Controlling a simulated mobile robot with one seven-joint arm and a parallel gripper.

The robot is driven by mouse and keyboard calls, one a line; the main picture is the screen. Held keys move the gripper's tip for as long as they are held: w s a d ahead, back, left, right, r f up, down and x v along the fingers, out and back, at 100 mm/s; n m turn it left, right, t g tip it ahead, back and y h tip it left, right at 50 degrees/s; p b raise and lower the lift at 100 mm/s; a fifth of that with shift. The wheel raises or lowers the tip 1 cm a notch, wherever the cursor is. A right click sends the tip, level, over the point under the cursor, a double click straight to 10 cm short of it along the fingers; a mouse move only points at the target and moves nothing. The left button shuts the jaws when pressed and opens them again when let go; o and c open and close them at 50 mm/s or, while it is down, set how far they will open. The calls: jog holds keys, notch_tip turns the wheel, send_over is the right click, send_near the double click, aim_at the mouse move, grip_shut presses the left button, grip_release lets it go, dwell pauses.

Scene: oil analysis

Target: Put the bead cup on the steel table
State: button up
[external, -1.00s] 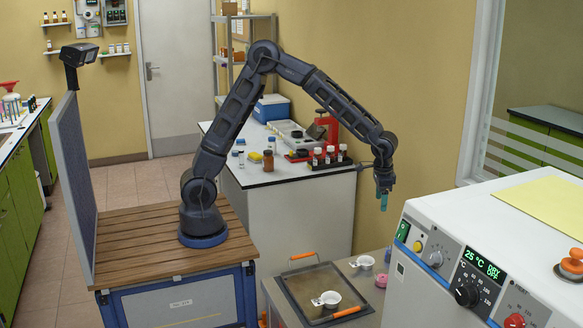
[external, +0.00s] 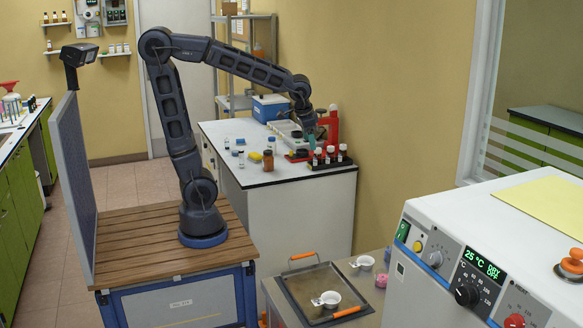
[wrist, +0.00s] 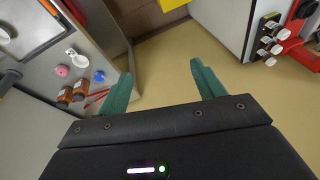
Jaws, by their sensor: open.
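Two small white handled cups show in the external view, and I cannot tell which is the bead cup. One cup (external: 330,299) sits in a tray with orange handles; the other cup (external: 364,262) stands on the bare grey table (external: 352,281) behind it. In the wrist view the second cup (wrist: 79,60) is at the upper left. My gripper (external: 309,136) is far from both, near the white bench's back right end. Its teal fingers (wrist: 164,84) are apart, with only floor visible between them. Cup contents are too small to tell.
The tray (external: 287,294) takes up much of the grey table. Pink (wrist: 63,71) and blue (wrist: 98,76) items and brown bottles (wrist: 72,94) stand near the second cup. A vial rack (external: 330,158) and red equipment (external: 328,127) crowd the bench near my gripper. A control-panel machine (external: 480,270) stands at the right.

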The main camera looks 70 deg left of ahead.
jog(key=s+a+t, duration=0.1)
jog(key=s+a, duration=0.3)
jog(key=s, duration=0.4)
jog(key=s+a+n+h, duration=0.1)
jog(key=s+a, duration=0.4)
jog(key=s, duration=0.4)
jog(key=shift+r+n+t, duration=0.2)
jog(key=shift+n+t, duration=0.1)
jog(key=shift+t, duration=0.1)
